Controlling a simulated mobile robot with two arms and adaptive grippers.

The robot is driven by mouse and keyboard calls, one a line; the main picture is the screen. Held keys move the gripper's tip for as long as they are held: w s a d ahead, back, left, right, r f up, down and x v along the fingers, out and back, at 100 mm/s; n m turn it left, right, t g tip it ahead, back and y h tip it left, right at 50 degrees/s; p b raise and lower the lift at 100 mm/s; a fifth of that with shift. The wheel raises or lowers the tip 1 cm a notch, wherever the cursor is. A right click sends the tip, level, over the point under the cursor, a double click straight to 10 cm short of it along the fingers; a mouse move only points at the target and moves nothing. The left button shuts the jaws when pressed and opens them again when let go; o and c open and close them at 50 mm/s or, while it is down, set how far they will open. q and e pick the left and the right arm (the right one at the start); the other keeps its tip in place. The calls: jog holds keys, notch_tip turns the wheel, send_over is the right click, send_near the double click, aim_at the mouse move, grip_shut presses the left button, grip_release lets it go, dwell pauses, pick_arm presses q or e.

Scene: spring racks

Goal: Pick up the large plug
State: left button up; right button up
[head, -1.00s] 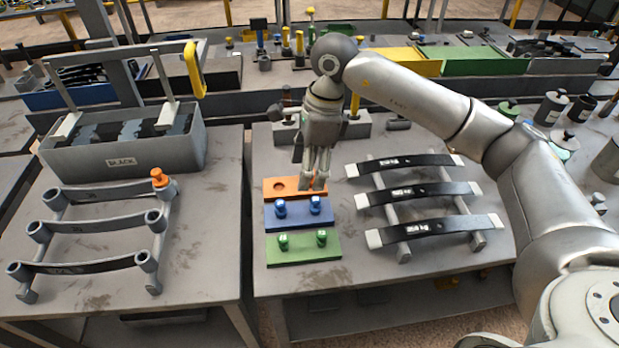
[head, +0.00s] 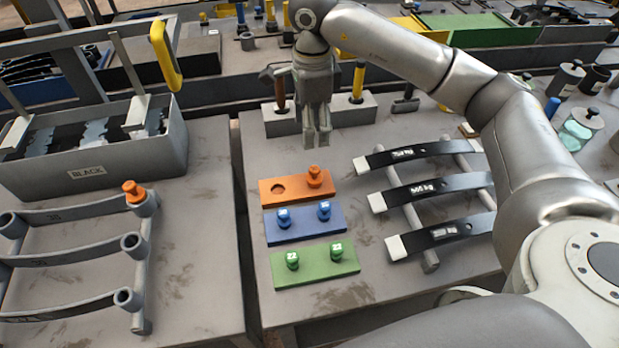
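An orange plug (head: 314,177) stands upright in the right part of the orange block (head: 263,196); the block's left hole is empty. Another orange plug (head: 134,191) sits in the top right socket of the left rack. My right gripper (head: 318,144) points down above and behind the orange block, apart from its plug. Its fingers are close together with nothing visible in them; how far open they are is unclear. My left gripper is out of view.
A grey bin marked BLACK (head: 87,173) stands at the left. Dark weight-labelled spring bars (head: 432,189) lie on a rack at the right. A holder with upright tools (head: 352,112) stands behind the gripper. The table in front of the green block is clear.

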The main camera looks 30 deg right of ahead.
jog(key=b, duration=0.4)
send_near(315, 169)
jog(key=shift+w+a+f, duration=0.15)
jog(key=shift+a+f, duration=0.2)
jog(key=shift+a, duration=0.05)
jog(key=shift+f, duration=0.55)
notch_tip(315, 169, down, 5)
jog(key=shift+r+p, duration=0.1)
jog(key=shift+p, duration=0.2)
jog(key=f, duration=0.1)
jog(key=f+p, duration=0.1)
jog(key=f, duration=0.2)
jog(key=shift+d+f+p, duration=0.15)
jog(key=shift+d+p, duration=0.2)
jog(key=shift+d, duration=0.05)
jog(key=shift+f, duration=0.55)
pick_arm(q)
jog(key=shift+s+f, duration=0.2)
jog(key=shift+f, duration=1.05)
pick_arm(e)
jog(key=c, duration=1)
jog(key=shift+r, duration=0.1)
